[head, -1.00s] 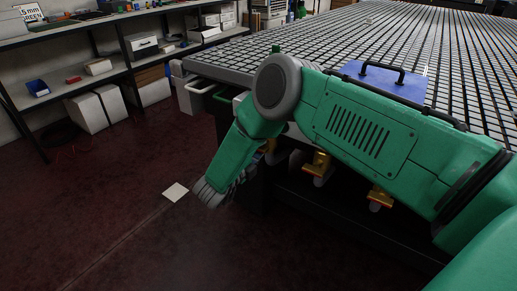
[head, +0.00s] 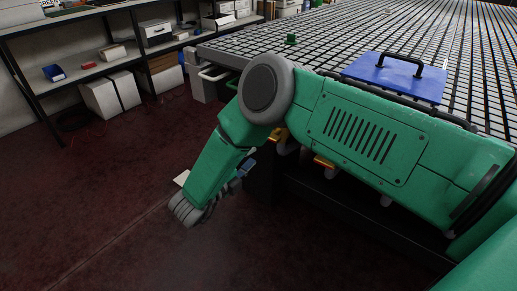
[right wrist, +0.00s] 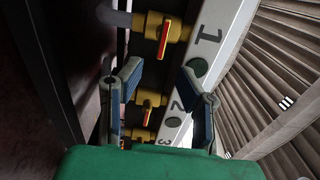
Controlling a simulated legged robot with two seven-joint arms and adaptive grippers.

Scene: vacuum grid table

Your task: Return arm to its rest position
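My right arm (head: 365,135) crosses the head view from the lower right, in front of the table. Its elbow is by the table's near left corner and its forearm hangs down and left over the floor. My right gripper shows in the right wrist view (right wrist: 160,78) with its two blue-lined fingers spread apart and nothing between them. Beyond the fingers are brass valves with red-orange handles (right wrist: 167,38) and a pale numbered rail (right wrist: 209,35). In the head view the gripper is mostly hidden behind the forearm. My left gripper is not in view.
The vacuum grid table (head: 330,36) fills the upper right. A blue plate with a black handle (head: 398,76) and a small green block (head: 291,39) lie on it. Shelves with boxes (head: 100,65) stand at the left. The dark red floor (head: 90,200) between is mostly clear.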

